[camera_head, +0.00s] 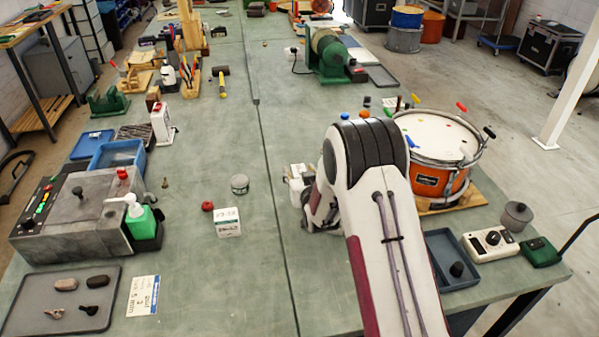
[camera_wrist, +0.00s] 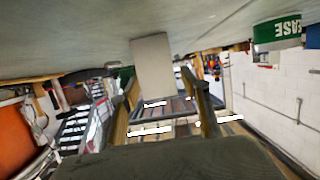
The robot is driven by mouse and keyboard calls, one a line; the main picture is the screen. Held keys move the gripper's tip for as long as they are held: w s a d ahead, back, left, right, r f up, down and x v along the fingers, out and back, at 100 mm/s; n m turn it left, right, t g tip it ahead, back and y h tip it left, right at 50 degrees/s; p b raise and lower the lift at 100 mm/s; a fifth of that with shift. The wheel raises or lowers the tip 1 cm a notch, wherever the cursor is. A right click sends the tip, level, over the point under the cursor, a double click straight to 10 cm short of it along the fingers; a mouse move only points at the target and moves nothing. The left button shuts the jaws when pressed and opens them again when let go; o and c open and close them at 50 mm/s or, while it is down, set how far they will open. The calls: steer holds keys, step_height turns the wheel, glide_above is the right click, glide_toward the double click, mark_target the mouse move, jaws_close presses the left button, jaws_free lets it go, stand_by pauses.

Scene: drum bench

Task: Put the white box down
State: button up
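In the wrist view, a plain pale box (camera_wrist: 152,65) stands between the two fingers of my gripper (camera_wrist: 160,76). One of its ends meets the bench surface, which shows at the top of this view. The fingers are apart, with a gap between the box and the right finger, so my gripper looks open around it. In the head view, my arm hides most of the gripper. A white shape (camera_head: 297,178) shows just left of my arm; I cannot tell for sure that it is the same box.
A small labelled white box (camera_head: 228,224), a red knob (camera_head: 207,206) and a grey round part (camera_head: 240,184) stand left of my arm. A drum (camera_head: 436,145) is close on the right. A blue-grey tray (camera_head: 450,262) lies in front of it. The bench middle is mostly clear.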

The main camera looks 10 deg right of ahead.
steer(key=shift+r, duration=0.15)
steer(key=shift+s+r, duration=0.2)
steer(key=shift+s, duration=0.45)
steer(key=shift+v, duration=5.35)
